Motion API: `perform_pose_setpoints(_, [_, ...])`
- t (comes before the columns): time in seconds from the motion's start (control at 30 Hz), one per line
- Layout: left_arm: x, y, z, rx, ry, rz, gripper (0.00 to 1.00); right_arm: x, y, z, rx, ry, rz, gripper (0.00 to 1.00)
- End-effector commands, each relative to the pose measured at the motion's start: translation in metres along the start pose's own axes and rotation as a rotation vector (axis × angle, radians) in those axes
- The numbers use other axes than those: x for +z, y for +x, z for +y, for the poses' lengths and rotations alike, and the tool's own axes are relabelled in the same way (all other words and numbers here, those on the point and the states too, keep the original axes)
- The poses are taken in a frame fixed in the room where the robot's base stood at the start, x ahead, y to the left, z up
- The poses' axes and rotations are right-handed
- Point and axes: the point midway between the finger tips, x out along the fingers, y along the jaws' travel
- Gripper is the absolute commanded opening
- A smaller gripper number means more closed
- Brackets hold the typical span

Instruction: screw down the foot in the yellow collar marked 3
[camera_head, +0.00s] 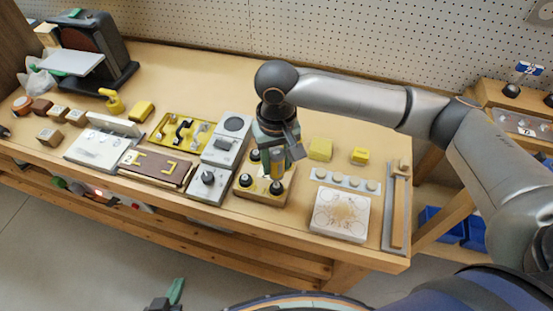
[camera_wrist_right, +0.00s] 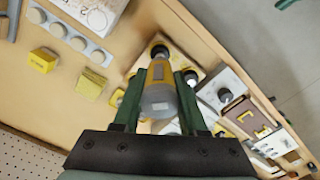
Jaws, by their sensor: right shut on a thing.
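My right gripper (camera_head: 277,172) points down over a wooden block (camera_head: 262,198) with several black round-topped feet on it. In the wrist view the right gripper (camera_wrist_right: 157,100) has its green fingers shut on a yellow and grey cylindrical tool (camera_wrist_right: 158,92). The tool's far end reaches toward the block. One black foot (camera_head: 246,180) is at the block's front left and another (camera_head: 276,188) at the front. A foot (camera_wrist_right: 160,50) also shows beyond the tool in the wrist view. The collar numbers are not readable. My left gripper (camera_head: 167,298) is partly visible at the bottom edge.
A grey switch box (camera_head: 208,182) stands close left of the block. A white plate with a scorched pattern (camera_head: 340,214) and a strip of round pegs (camera_head: 345,180) lie to the right. Yellow blocks (camera_head: 320,149) stand behind.

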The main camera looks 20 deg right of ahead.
Motion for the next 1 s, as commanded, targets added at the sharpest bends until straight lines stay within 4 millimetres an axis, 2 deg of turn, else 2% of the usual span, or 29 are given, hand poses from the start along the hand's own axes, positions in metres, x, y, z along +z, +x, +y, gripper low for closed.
perform_pose_setpoints(0.5, [-0.0080, -0.0078, 0.0007, 0.000, 0.000, -0.001, 0.00, 0.0001, -0.0011, -0.0003, -0.001, 0.000, 0.000, 0.00])
perform_pose_setpoints(1.0, [-0.0079, -0.0080, 0.0007, 0.000, 0.000, -0.002, 0.00, 0.0000, -0.0004, -0.0003, -0.001, -0.001, 0.000, 0.00])
